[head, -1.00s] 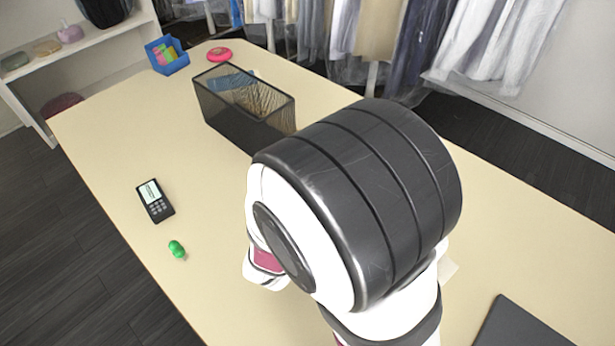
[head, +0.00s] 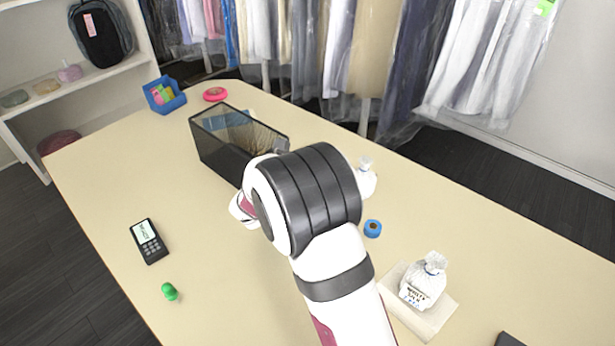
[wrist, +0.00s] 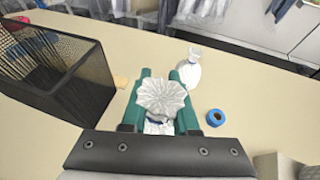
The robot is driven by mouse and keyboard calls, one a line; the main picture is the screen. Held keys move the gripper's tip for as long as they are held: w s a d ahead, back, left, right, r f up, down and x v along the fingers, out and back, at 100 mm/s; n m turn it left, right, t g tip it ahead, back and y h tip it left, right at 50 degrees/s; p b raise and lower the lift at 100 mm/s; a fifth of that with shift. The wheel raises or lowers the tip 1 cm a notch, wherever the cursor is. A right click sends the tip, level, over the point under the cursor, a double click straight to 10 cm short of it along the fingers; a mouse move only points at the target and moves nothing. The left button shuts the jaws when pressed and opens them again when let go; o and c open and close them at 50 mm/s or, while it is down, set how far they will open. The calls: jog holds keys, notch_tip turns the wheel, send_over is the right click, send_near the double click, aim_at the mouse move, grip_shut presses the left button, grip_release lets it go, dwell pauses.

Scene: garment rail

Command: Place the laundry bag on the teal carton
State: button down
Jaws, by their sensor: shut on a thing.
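My gripper (wrist: 162,76) has teal fingers and is shut on a white laundry bag (wrist: 162,98), seen from above with its gathered, pleated top between the fingers. In the head view my arm hides the gripper and the held bag. Another white bag (head: 366,180) stands on the table just beyond my arm; it also shows past the right finger in the wrist view (wrist: 188,72). A third white bag with a printed label (head: 423,281) sits on a low cream block (head: 440,318) at the right. I see no teal carton in either view; my arm covers part of the table.
A black mesh basket (head: 215,150) stands left of my gripper, also close by in the wrist view (wrist: 80,88). A blue tape roll (head: 373,228) lies to the right. A card reader (head: 149,241) and a green object (head: 169,291) lie on the otherwise clear left side.

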notch_tip(320, 180, down, 3)
jog(key=shift+f, duration=0.1)
jog(key=c, duration=0.7)
grip_release()
jog(key=shift+f, duration=0.1)
